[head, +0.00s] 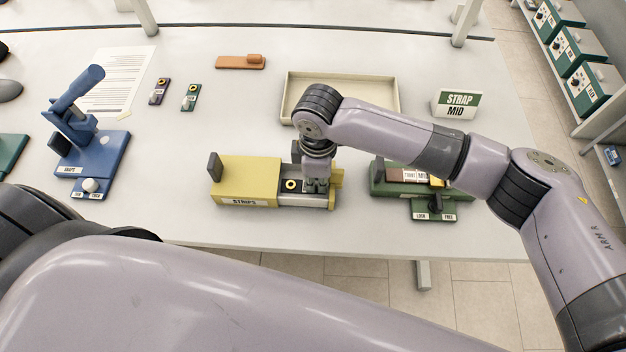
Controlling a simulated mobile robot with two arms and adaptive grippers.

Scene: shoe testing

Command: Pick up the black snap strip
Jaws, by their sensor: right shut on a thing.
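A black strip (290,186) with a yellow ring lies in the open bay of the yellow box (240,176) labelled STRIPS. My right gripper (317,187) points down into this bay, at the strip's right side. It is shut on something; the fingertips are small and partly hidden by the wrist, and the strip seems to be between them. I cannot tell whether the strip is lifted. My left gripper is out of view; only part of my left arm shows at lower left.
A green fixture (384,185) with a LOCK/FREE lever stands right of the box. A beige tray (290,98) is behind my right arm, near a STRAP MID sign (456,104). A blue press (90,155), two small strips (190,97) and an orange piece (240,62) are further left.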

